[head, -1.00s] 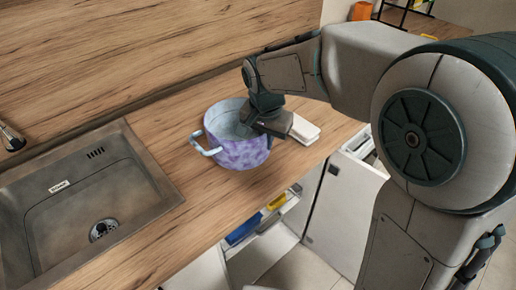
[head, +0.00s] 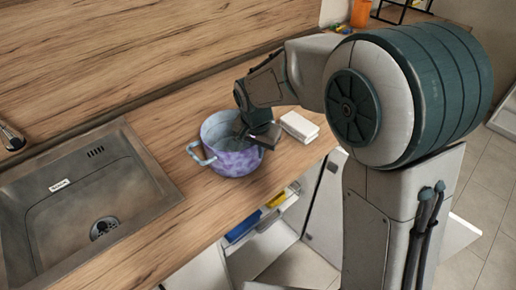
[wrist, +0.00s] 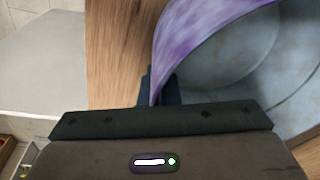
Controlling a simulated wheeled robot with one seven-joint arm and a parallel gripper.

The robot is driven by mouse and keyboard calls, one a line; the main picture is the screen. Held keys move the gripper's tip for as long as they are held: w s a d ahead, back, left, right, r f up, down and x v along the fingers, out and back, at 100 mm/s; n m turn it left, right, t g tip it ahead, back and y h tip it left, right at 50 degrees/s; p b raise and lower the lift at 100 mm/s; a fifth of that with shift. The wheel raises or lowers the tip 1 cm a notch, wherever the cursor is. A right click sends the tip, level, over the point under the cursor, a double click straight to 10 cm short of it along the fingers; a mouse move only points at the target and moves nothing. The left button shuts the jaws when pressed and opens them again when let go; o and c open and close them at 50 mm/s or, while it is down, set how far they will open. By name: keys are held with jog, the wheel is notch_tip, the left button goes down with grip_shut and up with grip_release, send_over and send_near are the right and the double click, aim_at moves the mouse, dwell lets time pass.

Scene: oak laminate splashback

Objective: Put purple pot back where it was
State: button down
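The purple pot (head: 232,160) is on the wooden counter right of the sink, upright, with a mottled purple outside and a grey-blue inside. Its light blue handle (head: 195,153) faces left. My gripper (head: 252,137) is at the pot's right rim. In the wrist view the pot's wall (wrist: 185,40) runs down between my dark fingers (wrist: 160,88), which look closed on it. The fingertips are mostly hidden by the gripper body and the rim. I cannot tell whether the pot's base touches the counter.
A metal sink (head: 80,200) is at the left with a tap (head: 11,138) behind it. A white block-like item (head: 299,127) lies on the counter right of the pot. Below the front edge, an open drawer (head: 262,222) holds blue and yellow things. The counter behind the pot is clear.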

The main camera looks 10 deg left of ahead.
jog(key=c, duration=1.7)
grip_release()
notch_tip(320, 180, up, 12)
jog(key=s, duration=0.2)
jog(key=s+d+f+n, duration=0.1)
jog(key=s+d, duration=0.4)
jog(key=d, duration=0.2)
jog(key=s+d+f+n, duration=0.1)
jog(key=s+d+f, duration=0.1)
jog(key=s+d, duration=0.3)
jog(key=s+d+f+n+t, duration=0.1)
jog(key=s+d, duration=0.4)
jog(key=d, duration=0.5)
jog(key=shift+s+d+f+n, duration=0.1)
jog(key=shift+d+f+n, duration=0.2)
